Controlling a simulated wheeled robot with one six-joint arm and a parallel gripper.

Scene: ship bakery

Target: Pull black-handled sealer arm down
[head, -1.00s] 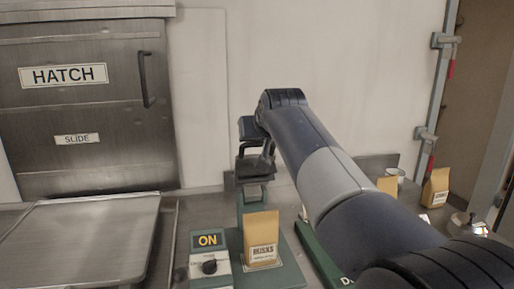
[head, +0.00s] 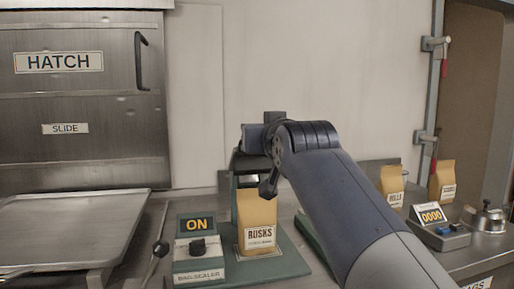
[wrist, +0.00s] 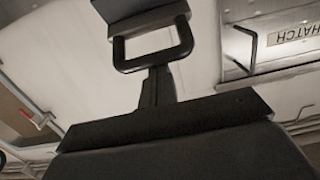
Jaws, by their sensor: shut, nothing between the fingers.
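The bag sealer (head: 199,262) stands on the counter, with a lit ON sign (head: 196,225) and a dark knob. Its green base plate (head: 288,252) carries a paper bag of rusks (head: 258,215), upright. In the wrist view, which is upside down, the black loop handle (wrist: 185,38) of the sealer arm is at upper centre. My gripper (wrist: 157,74) is shut and empty, its narrow fingers reaching to the loop's bar. I cannot tell whether they touch it. In the head view my wrist covers most of the handle and gripper, above the bag.
A metal tray (head: 70,225) lies at left below the steel hatch (head: 75,110). A black-knobbed lever (head: 158,252) stands left of the sealer.

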